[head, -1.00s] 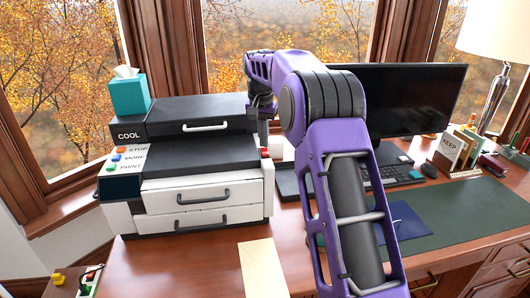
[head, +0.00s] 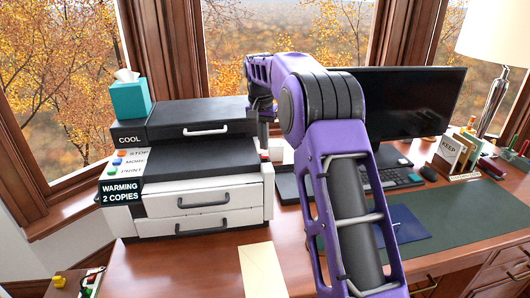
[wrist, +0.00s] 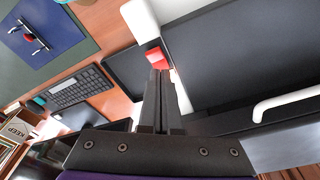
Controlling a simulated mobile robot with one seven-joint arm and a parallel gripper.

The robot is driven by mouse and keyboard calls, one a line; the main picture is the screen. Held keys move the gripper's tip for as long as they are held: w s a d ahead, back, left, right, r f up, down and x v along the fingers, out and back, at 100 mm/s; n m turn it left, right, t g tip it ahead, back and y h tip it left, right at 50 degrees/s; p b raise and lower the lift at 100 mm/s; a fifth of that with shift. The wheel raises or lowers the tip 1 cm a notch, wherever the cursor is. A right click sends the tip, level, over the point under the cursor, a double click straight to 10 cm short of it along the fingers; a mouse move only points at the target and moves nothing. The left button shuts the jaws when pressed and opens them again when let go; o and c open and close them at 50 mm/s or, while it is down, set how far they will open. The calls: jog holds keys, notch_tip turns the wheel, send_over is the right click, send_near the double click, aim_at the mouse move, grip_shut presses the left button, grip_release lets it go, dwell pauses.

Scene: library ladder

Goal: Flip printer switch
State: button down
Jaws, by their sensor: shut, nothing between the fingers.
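The printer (head: 205,195) stands on the left of the desk, white with black top parts. Its display (head: 121,192) is lit and reads "WARMING 2 COPIES". A red switch (wrist: 156,58) sits on the white edge of the printer's side in the wrist view. My gripper (wrist: 158,74) is shut and empty, its fingertips right at the red switch; I cannot tell whether they touch it. In the head view my gripper (head: 264,140) points down beside the printer's right side, partly hidden by my arm, and the switch is hard to make out there.
A teal tissue box (head: 130,97) stands on the printer. To the right are the monitor (head: 410,95), keyboard (head: 392,176), lamp (head: 495,60) and desk organiser (head: 455,150). A cream envelope (head: 262,270) lies at the desk's front. Purple arm links cover the desk's middle.

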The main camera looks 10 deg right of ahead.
aim_at(264, 154)
jog(key=shift+r+p, duration=1.6)
jog(key=shift+r, duration=1.25)
